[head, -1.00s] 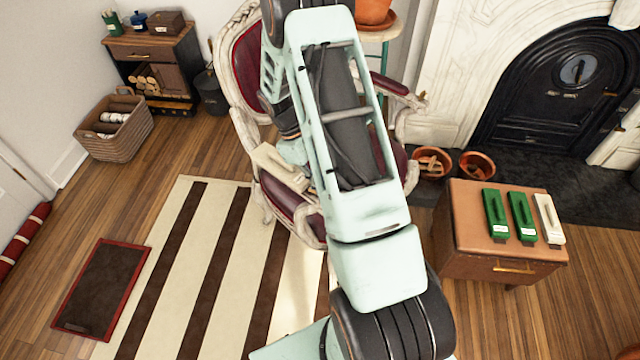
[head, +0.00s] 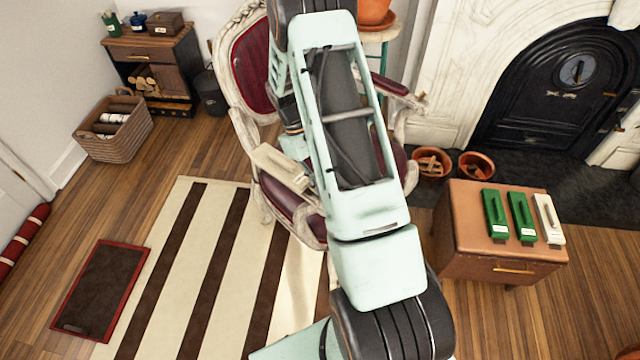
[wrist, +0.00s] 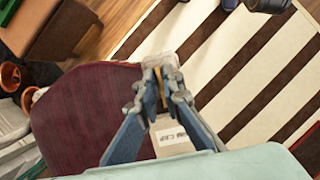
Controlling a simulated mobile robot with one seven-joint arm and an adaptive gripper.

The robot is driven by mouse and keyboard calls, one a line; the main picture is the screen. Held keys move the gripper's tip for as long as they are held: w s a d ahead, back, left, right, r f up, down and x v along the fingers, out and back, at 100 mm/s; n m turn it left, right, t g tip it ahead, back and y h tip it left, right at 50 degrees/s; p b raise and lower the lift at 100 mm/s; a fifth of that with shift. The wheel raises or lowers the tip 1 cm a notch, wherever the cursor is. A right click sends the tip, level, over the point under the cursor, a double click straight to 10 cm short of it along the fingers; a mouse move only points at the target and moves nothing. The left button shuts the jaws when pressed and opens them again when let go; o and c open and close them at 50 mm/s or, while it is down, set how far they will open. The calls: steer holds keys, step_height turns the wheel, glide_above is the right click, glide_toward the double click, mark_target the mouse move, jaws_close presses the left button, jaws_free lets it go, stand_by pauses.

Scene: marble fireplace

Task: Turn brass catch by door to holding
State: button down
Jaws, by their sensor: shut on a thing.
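In the wrist view my gripper (wrist: 166,78) is shut on a narrow brass piece (wrist: 163,90), which looks like the catch. Beneath it is a pale block (wrist: 172,142) with a white label, only partly readable. A dark red chair seat (wrist: 85,115) lies behind the block; I cannot tell whether they touch. In the head view a cream block (head: 280,166) shows beside my arm, over the red chair (head: 290,212). My fingertips are hidden there by my arm. A white door (head: 18,185) is at the far left.
Terracotta pots (head: 432,163) stand by the black fireplace (head: 530,120). A striped rug (head: 215,260) leaves open floor at left.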

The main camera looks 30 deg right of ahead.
steer(key=c, duration=2.1)
jaws_free()
steer(key=shift+r, duration=0.1)
steer(key=v, duration=1.2)
